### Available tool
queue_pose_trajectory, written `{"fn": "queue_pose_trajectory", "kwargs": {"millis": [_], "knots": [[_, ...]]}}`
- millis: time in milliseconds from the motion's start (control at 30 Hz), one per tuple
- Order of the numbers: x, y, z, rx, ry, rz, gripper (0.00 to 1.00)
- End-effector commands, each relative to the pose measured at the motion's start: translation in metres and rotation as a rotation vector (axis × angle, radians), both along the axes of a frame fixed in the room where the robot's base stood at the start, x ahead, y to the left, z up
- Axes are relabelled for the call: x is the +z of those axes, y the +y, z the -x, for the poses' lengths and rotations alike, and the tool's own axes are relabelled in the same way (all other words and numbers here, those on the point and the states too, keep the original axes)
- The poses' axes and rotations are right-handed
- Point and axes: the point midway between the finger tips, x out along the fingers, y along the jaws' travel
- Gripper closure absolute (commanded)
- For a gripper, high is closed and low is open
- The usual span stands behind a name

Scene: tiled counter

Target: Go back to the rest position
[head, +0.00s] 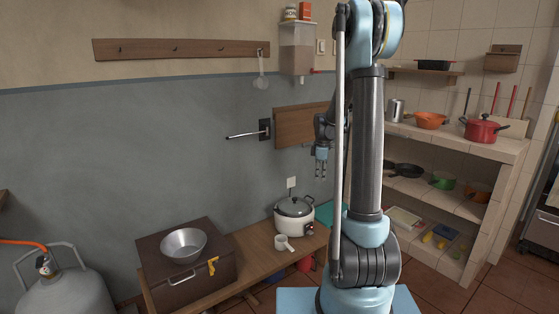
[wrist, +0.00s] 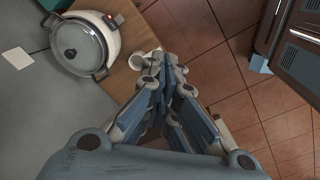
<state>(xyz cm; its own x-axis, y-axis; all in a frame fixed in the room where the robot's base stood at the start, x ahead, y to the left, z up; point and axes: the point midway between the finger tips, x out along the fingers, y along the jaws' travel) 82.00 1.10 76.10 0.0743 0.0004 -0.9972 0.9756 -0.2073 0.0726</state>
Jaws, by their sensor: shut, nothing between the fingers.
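My gripper (head: 321,168) hangs fingers-down in the air in the head view, above and to the right of the rice cooker and in front of the wall. In the wrist view my gripper (wrist: 164,62) shows its fingers together, with nothing between them. My arm stands upright in the middle of the head view and hides part of the wall and shelves. The white rice cooker (head: 294,217) with its lid on stands on the wooden bench, below the gripper. It also shows at the upper left of the wrist view (wrist: 80,45).
A white mug (head: 283,243) stands in front of the cooker. A metal bowl (head: 184,243) sits on a brown box (head: 190,275) at the left, near a gas cylinder (head: 62,290). A red pot (head: 482,129) stands on tiled shelves at the right. A metal bar (head: 243,135) sticks out from the wall.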

Motion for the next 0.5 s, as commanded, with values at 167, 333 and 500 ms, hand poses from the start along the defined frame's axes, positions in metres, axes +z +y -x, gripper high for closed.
{"fn": "queue_pose_trajectory", "kwargs": {"millis": [167, 333, 500], "knots": [[0.026, -0.002, 0.041, -0.126, -0.012, -0.010, 1.00], [0.044, -0.003, 0.079, -0.248, -0.022, -0.021, 1.00], [0.058, -0.004, 0.118, -0.371, -0.034, -0.034, 1.00]]}}
